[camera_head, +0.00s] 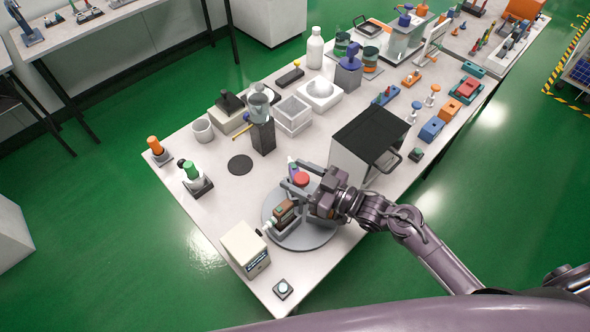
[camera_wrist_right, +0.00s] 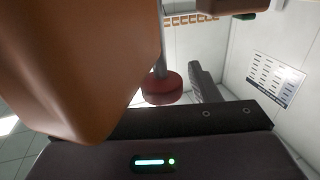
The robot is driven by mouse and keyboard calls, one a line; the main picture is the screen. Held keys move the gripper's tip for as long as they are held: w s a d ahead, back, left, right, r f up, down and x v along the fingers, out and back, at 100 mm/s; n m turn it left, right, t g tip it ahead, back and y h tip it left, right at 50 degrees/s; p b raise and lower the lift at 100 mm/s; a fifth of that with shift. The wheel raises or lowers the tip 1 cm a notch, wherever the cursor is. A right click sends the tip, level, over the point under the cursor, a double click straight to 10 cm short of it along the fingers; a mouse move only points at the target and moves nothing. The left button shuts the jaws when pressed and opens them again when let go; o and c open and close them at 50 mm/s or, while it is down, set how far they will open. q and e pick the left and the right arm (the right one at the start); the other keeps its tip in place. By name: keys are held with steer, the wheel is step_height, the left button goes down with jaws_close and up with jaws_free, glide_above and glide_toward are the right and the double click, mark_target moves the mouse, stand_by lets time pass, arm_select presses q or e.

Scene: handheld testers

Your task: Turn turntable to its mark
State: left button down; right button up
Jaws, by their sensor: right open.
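The turntable is a round grey disc (camera_head: 318,240) near the front of the white table. A brown block-like piece (camera_head: 285,212) and a red round knob (camera_head: 301,179) show on or over it; my gripper partly covers this area. My right gripper (camera_head: 292,193) is over the disc, its open fingers pointing left beside the red knob and brown piece. I cannot tell whether it touches either. The right wrist view shows a large brown-orange surface (camera_wrist_right: 85,60) close by and a red knob (camera_wrist_right: 162,88) on a rod. The turntable's mark cannot be made out. My left gripper is not in view.
A cream box (camera_head: 244,247) stands left of the disc, and a small button box (camera_head: 283,289) lies near the front corner. A black-topped box with a handle (camera_head: 370,130) stands behind my right gripper.

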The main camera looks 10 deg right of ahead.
steer(key=shift+w+a+r, duration=0.15)
steer(key=shift+a, duration=0.3)
steer(key=shift+w, duration=0.15)
steer(key=c, duration=0.6)
jaws_close()
steer(key=shift+a, duration=0.1)
